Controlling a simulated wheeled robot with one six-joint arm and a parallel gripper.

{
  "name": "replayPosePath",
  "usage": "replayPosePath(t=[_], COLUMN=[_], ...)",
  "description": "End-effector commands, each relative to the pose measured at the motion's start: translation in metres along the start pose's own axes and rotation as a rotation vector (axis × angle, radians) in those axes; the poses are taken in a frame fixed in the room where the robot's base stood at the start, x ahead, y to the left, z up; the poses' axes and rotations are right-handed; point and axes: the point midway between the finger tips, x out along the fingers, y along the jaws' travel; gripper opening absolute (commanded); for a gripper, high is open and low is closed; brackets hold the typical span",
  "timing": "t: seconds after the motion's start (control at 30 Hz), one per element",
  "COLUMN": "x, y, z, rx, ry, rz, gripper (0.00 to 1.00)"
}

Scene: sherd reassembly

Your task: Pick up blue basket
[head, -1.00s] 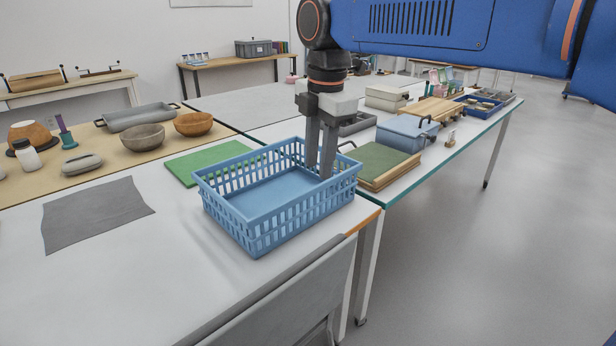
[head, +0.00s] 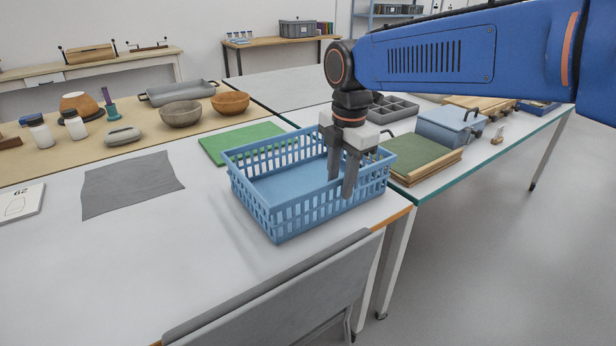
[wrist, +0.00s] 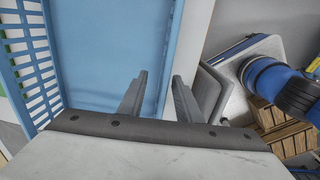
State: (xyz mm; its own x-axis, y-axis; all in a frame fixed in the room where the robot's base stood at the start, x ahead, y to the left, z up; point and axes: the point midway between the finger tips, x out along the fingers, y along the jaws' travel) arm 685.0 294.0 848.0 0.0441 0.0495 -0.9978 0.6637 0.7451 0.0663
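The blue basket (head: 305,211) stands upright and empty on the light table near its right edge, with slatted walls. My gripper (head: 342,188) is at the basket's near right side, pointing down. One finger appears inside the wall and the other outside it. In the wrist view the basket (wrist: 100,45) fills the upper left, and its rim passes between the two spread fingers of my gripper (wrist: 160,85). A gap shows between the fingers, and they do not look closed on the wall.
A green mat (head: 240,143) lies behind the basket and a grey cloth (head: 132,183) to its left. A green-topped board (head: 425,160) and a blue lidded box (head: 450,130) stand to the right. A grey chair (head: 275,295) stands in front. Bowls (head: 181,113) sit farther back.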

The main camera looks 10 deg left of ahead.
Motion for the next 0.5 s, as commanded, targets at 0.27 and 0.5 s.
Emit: replayPosePath(t=[0.27,0.5], x=[0.018,0.05], y=[-0.001,-0.004], z=[0.0,-0.003], rx=[0.0,0.0], ry=[0.0,0.0], rz=[0.0,-0.003], gripper=[0.31,0.31])
